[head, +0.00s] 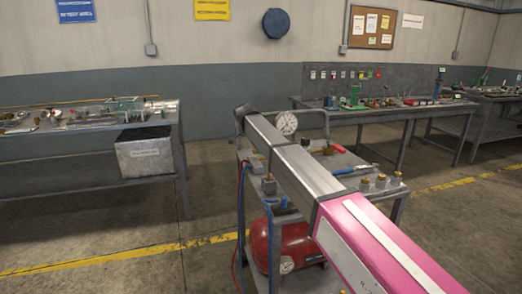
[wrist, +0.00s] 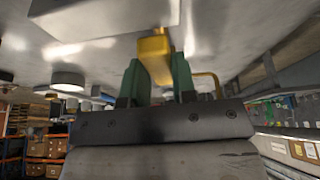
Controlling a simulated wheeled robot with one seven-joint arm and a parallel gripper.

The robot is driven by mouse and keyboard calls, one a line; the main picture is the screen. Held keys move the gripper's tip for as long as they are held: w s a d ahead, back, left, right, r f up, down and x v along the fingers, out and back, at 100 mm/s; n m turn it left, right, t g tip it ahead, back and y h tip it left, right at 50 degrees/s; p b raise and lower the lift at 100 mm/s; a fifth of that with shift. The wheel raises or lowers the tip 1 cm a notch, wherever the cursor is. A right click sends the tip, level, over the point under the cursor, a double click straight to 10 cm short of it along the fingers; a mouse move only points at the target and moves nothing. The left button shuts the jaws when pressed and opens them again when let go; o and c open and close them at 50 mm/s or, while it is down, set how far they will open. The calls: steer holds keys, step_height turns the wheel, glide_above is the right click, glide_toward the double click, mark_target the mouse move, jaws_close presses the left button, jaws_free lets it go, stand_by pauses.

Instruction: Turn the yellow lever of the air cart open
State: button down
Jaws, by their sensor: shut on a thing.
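The air cart (head: 355,160) stands in the middle of the head view, with a red tank (head: 290,245) on its lower part and a round gauge (head: 286,123) above its top. In the wrist view the yellow lever (wrist: 154,46) sits between the two green fingers of my gripper (wrist: 157,72). The gripper is shut on the lever. The lever's far end runs up beside a pale block. In the head view my arm crosses the cart and hides the lever and the fingers, so the lever's angle cannot be told there.
Brass fittings (head: 381,181), a blue-handled tool (head: 356,169) and a red-handled item (head: 337,148) lie on the cart top. A workbench (head: 60,145) with a grey bin (head: 146,157) stands left, another bench (head: 400,112) behind right. Floor between the left bench and cart is clear.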

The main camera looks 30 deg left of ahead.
steer(key=shift+w+a+m, duration=0.2)
steer(key=shift+a+m, duration=0.05)
steer(key=shift+m, duration=0.05)
stand_by(0.4)
steer(key=c, duration=0.9)
jaws_free()
steer(key=shift+r, duration=0.15)
steer(key=v, duration=1)
steer(key=shift+a+r, duration=0.1)
steer(key=shift+r, duration=0.2)
steer(key=shift+s, duration=0.1)
